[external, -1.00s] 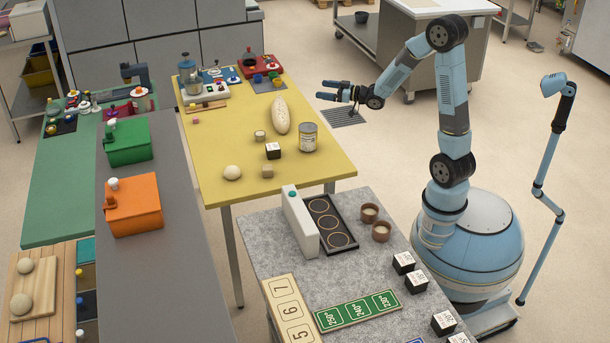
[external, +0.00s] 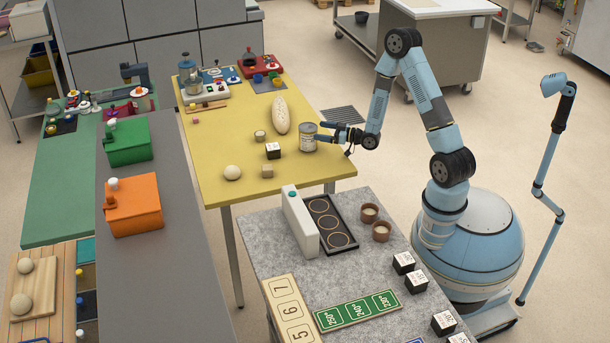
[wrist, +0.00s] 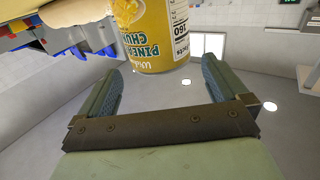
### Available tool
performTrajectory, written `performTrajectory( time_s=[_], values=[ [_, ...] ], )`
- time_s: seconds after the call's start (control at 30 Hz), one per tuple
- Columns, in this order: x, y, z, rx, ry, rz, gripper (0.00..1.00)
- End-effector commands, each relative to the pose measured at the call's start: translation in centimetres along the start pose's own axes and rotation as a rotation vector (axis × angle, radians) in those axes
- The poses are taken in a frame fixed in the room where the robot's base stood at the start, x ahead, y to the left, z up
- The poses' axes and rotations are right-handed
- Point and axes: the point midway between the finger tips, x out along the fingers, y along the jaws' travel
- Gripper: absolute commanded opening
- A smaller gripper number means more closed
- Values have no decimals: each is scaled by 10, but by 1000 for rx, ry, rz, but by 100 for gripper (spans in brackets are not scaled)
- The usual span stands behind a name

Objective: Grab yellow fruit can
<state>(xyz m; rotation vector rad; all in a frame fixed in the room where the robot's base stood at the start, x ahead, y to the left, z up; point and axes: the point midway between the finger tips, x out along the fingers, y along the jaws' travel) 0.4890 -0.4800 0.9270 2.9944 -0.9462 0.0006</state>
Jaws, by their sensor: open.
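The yellow fruit can (external: 308,138), labelled pineapple chunks, stands upright near the right edge of the yellow table (external: 225,150). In the wrist view the can (wrist: 155,35) is at the top, between and just beyond my fingers. My gripper (external: 328,135) is at the can's right side, with its fingers pointing left toward it. In the wrist view my gripper (wrist: 160,88) is open, and the gap between its fingers is empty near the palm. I cannot tell whether a finger touches the can.
A long loaf (external: 281,115) lies behind the can. The grey table (external: 265,240) with a dark three-ring tray (external: 329,222) stands in front.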

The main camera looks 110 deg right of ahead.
Motion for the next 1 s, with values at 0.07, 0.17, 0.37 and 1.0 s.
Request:
performTrajectory(
  time_s=[0.07, 0.17, 0.37, 1.0],
  values=[
    [8, 0, 0, 0, 1, -1, 100],
    [17, 0, 0, 0, 0, 1, 100],
    [38, 0, 0, 0, 1, -1, 100],
    [69, 0, 0, 1, -1, 0, 91]
  ],
)
